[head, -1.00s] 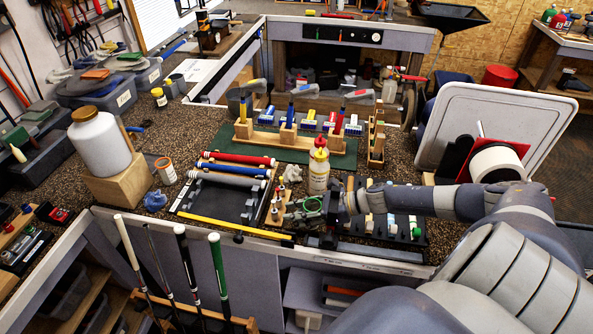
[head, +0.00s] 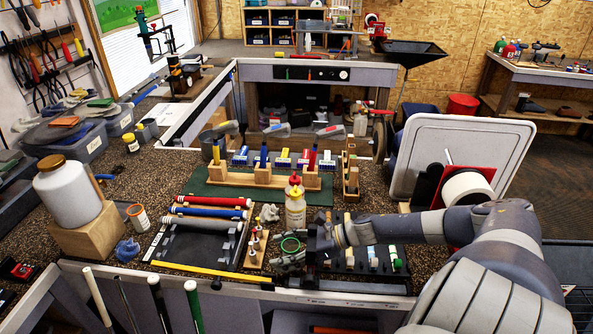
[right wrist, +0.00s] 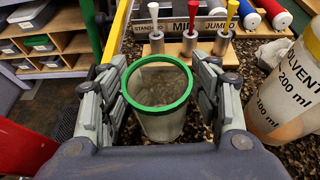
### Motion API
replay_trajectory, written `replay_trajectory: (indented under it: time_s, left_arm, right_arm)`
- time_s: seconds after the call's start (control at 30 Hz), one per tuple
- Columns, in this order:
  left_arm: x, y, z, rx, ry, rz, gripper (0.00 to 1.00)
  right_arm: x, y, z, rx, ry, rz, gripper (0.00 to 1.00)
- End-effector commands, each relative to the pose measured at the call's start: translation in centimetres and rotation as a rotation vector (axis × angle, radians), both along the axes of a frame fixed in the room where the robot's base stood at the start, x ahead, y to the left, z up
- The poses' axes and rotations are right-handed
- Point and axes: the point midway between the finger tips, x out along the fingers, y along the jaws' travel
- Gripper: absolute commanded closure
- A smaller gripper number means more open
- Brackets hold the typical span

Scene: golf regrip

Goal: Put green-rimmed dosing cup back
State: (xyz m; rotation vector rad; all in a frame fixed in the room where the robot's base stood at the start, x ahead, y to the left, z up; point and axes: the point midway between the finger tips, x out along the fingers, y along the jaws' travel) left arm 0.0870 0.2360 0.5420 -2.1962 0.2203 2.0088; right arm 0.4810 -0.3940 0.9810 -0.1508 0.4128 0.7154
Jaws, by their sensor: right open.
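The green-rimmed dosing cup (right wrist: 160,107) is clear-walled and stands upright on the speckled bench top in the right wrist view. Its green rim also shows in the head view (head: 290,245), left of the black tray with small bottles. My right gripper (right wrist: 158,92) is open, with one grey finger on each side of the cup. Small gaps seem to show between the fingers and the cup wall. In the head view the right gripper (head: 291,250) reaches in from the right at the cup. My left gripper is not in view.
A wooden block (right wrist: 185,52) with red, yellow and white pegs stands beside the cup. A yellow ruler (head: 210,271) lies along the front.

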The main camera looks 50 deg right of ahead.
Motion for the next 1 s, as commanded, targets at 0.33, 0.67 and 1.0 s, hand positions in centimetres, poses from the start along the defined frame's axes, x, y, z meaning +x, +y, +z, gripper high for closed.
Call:
replay_trajectory:
  time_s: [0.33,0.67,1.0]
  left_arm:
    - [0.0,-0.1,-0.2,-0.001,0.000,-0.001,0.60]
    - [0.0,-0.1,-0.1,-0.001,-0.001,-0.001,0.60]
    - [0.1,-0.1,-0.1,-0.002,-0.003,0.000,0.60]
  right_arm:
    - [-2.7,-2.3,1.4,-0.001,0.004,-0.001,0.43]
    - [-3.3,-2.9,2.0,0.000,0.000,0.000,0.43]
    - [-2.8,-2.8,2.4,0.008,-0.012,-0.004,0.43]
